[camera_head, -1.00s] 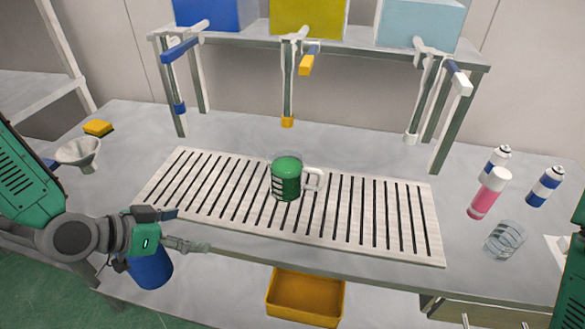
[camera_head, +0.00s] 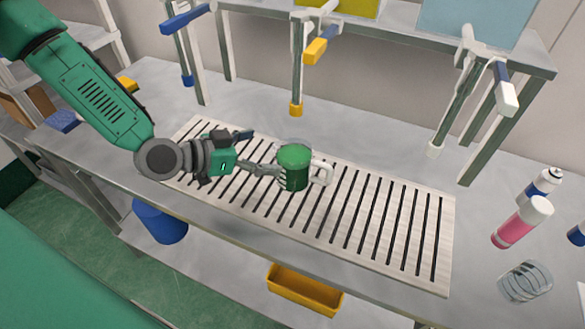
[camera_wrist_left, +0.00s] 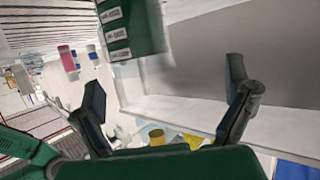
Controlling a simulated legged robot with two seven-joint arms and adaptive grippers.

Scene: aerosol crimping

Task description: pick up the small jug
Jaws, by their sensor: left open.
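The small jug (camera_head: 294,168) stands upright on the slatted white rack. It looks green with a pale rim, and its white handle points right. In the left wrist view the jug (camera_wrist_left: 130,28) is a green body with white markings, cut off at the top edge. My left gripper (camera_head: 262,152) is just left of the jug at about its height, fingers spread towards it. In the wrist view the gripper (camera_wrist_left: 165,80) is open and nothing is clamped. I cannot tell whether a finger touches the jug. My right gripper is out of view.
The slatted rack (camera_head: 400,240) lies along the table. A yellow-tipped dispenser (camera_head: 296,80) hangs behind the jug from a shelf frame. A yellow bin (camera_head: 305,290) is below the front edge.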

